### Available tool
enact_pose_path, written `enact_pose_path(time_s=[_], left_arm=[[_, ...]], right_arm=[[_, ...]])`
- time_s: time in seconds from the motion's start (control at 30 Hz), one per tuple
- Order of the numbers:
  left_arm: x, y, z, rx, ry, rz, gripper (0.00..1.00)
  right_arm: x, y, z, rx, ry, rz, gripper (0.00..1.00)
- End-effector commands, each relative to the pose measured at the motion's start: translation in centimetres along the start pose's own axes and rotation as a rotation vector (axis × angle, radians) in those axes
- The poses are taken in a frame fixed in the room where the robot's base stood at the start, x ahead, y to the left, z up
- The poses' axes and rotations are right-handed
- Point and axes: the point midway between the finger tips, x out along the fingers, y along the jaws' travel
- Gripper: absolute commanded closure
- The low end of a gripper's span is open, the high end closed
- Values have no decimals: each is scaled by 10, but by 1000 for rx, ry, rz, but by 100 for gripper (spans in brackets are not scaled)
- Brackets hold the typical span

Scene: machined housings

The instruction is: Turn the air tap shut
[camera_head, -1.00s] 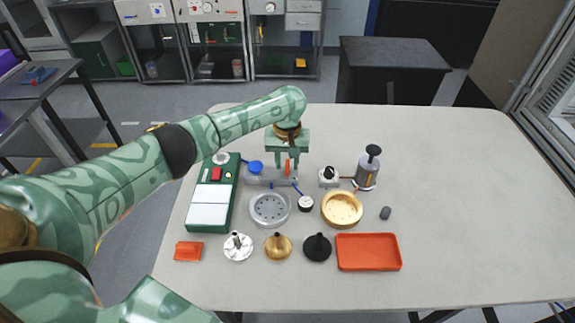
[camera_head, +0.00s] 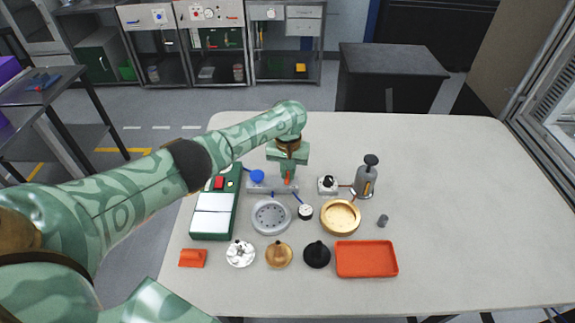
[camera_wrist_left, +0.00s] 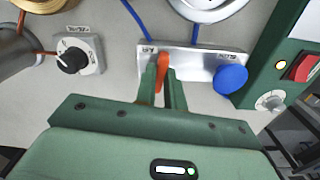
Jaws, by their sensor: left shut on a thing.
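The air tap is an orange lever (camera_wrist_left: 161,72) beside the "AIR" label on a grey metal block (camera_wrist_left: 207,62). In the head view the lever (camera_head: 288,177) shows below my left gripper. My left gripper (camera_wrist_left: 163,88) is shut on the lever, one finger on each side. In the wrist view the lever lies across the block's length. A round blue knob (camera_wrist_left: 231,78) sits at the block's other end, also seen in the head view (camera_head: 257,176). The lever's tip is partly hidden between the fingers. My right gripper is not in view.
A green control box (camera_head: 214,222) stands left of the block. A dial unit (camera_head: 328,184) and a pump-topped canister (camera_head: 366,178) stand to the right. A grey perforated dish (camera_head: 271,217), a brass bowl (camera_head: 341,217) and an orange tray (camera_head: 366,259) lie nearer. The table's right side is clear.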

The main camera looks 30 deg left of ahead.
Motion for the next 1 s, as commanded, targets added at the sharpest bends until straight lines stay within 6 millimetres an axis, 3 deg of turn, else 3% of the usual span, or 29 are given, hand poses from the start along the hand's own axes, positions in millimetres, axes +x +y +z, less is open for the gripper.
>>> enact_pose_path(time_s=[0.03,0.23,1.0], left_arm=[[-8,1,2,28,-5,2,100],[-5,2,2,200,-6,2,100],[0,1,0,934,2,3,100]], right_arm=[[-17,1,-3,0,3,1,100],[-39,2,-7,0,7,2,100],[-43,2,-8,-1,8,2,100]])
